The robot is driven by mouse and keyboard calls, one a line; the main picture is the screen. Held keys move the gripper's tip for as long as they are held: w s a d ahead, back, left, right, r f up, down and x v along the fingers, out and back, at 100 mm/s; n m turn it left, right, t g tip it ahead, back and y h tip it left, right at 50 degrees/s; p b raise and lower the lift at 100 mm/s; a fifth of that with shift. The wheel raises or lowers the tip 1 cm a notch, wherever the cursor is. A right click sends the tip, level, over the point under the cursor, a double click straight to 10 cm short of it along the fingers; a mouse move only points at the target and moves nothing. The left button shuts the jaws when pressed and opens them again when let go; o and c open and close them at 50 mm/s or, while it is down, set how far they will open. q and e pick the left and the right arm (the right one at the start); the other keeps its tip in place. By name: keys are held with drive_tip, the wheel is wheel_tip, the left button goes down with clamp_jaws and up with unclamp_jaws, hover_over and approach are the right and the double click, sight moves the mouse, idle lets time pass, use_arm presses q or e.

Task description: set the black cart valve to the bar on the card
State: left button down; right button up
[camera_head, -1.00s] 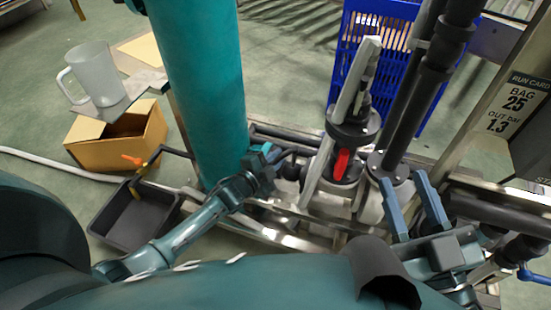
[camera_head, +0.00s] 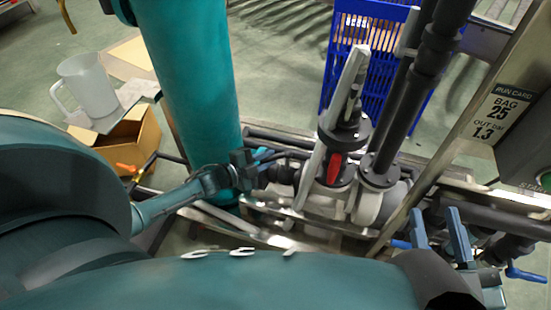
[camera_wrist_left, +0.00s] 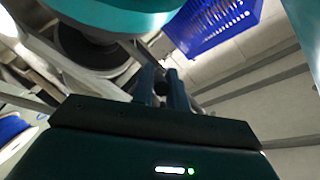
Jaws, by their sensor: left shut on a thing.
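The run card (camera_head: 498,115) at the right of the head view reads "BAG 25" and "OUT bar 1.3". My left gripper (camera_head: 268,156) is beside the cart's piping, just right of the teal column, shut on a small dark part. In the left wrist view a black knob-like piece (camera_wrist_left: 161,88) sits between its fingertips (camera_wrist_left: 163,80). I cannot tell for certain that it is the black valve. A dark round fitting (camera_head: 286,172) lies beside the fingers. A red handle (camera_head: 334,167) is on a black-flanged valve further right. My right gripper (camera_head: 438,232) is open and empty near the right pipes.
A teal column (camera_head: 190,90) stands close to my left gripper. A blue crate (camera_head: 335,70) is behind the piping. Dark upright pipes (camera_head: 408,90) rise right of the red handle. A blue lever (camera_head: 525,275) is at lower right. A jug (camera_head: 88,85) and cardboard box (camera_head: 135,137) are left.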

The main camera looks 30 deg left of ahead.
drive_tip(key=shift+r, duration=0.1)
use_arm(q)
drive_tip(key=c, duration=1.4)
unclamp_jaws()
use_arm(e)
drive_tip(key=shift+r, duration=0.2)
